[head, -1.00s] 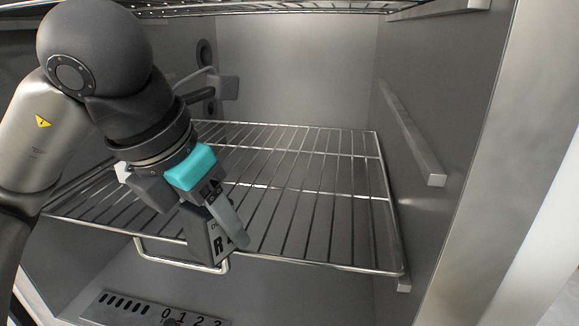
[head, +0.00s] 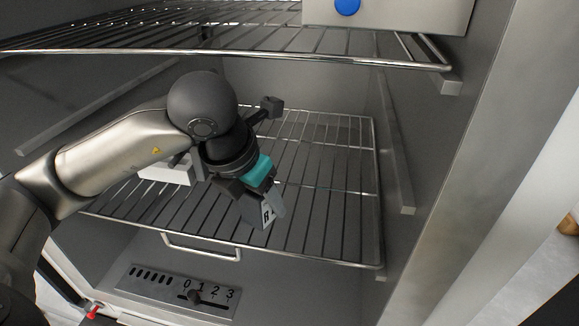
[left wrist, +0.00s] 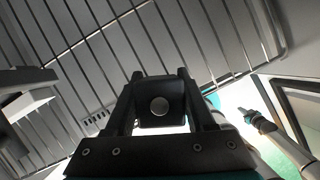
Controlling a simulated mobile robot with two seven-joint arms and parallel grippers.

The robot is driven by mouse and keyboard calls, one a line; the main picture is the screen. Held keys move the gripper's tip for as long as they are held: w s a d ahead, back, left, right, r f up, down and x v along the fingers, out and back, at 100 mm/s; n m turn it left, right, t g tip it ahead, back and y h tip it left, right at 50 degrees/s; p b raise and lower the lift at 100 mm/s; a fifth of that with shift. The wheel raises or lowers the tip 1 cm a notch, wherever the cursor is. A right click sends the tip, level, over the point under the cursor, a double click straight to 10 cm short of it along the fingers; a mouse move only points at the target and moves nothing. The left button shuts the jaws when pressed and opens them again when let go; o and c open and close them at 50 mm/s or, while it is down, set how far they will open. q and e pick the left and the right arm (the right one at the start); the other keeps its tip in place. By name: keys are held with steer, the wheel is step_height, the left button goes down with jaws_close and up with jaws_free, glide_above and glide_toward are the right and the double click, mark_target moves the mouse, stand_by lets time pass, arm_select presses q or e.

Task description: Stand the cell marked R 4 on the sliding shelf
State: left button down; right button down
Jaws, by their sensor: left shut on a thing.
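My left gripper (head: 262,203) is shut on a grey cell (head: 262,216), which is tilted in the head view. A dark letter R shows on its pale label; the character beside it is hidden. The left wrist view shows the cell's dark end (left wrist: 160,118) with a round disc between the fingers (left wrist: 160,88). The sliding shelf (head: 330,215) is the lower wire rack, with a wire handle at its front. The cell is over its front half; I cannot tell whether it touches the wires. A pale arm with a teal part, probably mine, shows in the wrist view.
An upper wire rack (head: 230,45) bears a pale box (head: 420,14) with a blue dot. A white block (head: 165,172) shows behind my left arm. Side rails line the chamber walls. A numbered panel (head: 180,290) lies below the sliding shelf. The shelf's right part is clear.

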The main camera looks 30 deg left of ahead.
mark_target(294, 193)
arm_select(q)
steer(key=w, duration=0.3)
steer(key=shift+w+d, duration=0.25)
steer(key=shift+d, duration=0.05)
steer(key=shift+w+d+p, duration=0.1)
steer(key=shift+w+p, duration=0.3)
steer(key=w, duration=0.2)
steer(key=shift+w+d+p, duration=0.15)
steer(key=shift+w+p, duration=0.15)
steer(key=shift+x, duration=0.75)
steer(key=shift+s+f, duration=0.1)
steer(key=shift+f, duration=0.15)
steer(key=shift+c, duration=1.2)
jaws_free()
